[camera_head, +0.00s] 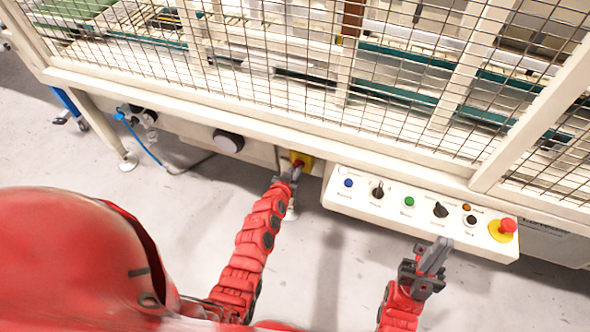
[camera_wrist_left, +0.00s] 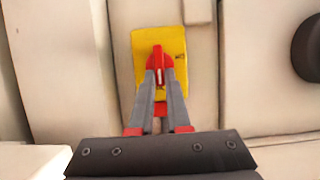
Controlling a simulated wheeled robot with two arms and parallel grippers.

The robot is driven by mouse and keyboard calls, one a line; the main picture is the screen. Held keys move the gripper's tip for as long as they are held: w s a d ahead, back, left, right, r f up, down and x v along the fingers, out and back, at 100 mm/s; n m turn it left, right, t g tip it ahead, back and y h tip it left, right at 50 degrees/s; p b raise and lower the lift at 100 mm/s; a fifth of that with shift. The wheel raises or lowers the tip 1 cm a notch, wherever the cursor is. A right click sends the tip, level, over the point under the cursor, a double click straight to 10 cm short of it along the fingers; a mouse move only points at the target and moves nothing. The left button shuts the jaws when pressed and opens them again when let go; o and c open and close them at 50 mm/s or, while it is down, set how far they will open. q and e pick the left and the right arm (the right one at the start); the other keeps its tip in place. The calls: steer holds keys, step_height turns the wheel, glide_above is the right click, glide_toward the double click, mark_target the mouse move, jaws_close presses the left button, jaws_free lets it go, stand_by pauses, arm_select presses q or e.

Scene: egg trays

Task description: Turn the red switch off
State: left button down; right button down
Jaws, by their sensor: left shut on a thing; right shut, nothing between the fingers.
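The red switch (camera_wrist_left: 158,57) sits on a yellow plate (camera_wrist_left: 174,44) on the cream machine frame. In the left wrist view its handle stands upright in the picture. My left gripper (camera_wrist_left: 158,76) is shut on the red switch, with a grey finger on each side of it. In the head view the yellow plate (camera_head: 307,159) shows just beyond my left gripper (camera_head: 293,173), which hides most of the switch. My right gripper (camera_head: 437,255) is shut and empty, in front of the control panel's lower edge.
A cream control panel (camera_head: 345,197) with several buttons and knobs and a red emergency stop (camera_head: 508,225) is right of the switch. A dark round knob (camera_head: 228,141) is left of it. A wire mesh guard (camera_head: 330,60) rises above. The grey floor (camera_head: 330,290) is clear.

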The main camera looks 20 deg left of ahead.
arm_select(q)
steer(key=shift+a+f+n+t+h+b, duration=0.4)
steer(key=shift+n+h+b, duration=0.75)
steer(key=shift+n+b, duration=1.8)
steer(key=shift+a+f+n+t+h+b, duration=0.45)
steer(key=shift+n+h+b, duration=0.9)
steer(key=shift+b, duration=2.85)
steer(key=shift+a+f+n+t+h+b, duration=0.25)
steer(key=shift+n+t+h+b, duration=0.55)
steer(key=shift+n+b, duration=2.2)
steer(key=shift+m+g+b, duration=0.25)
steer(key=shift+m+b, duration=0.25)
steer(key=shift+b, duration=0.15)
steer(key=c, duration=0.9)
jaws_free()
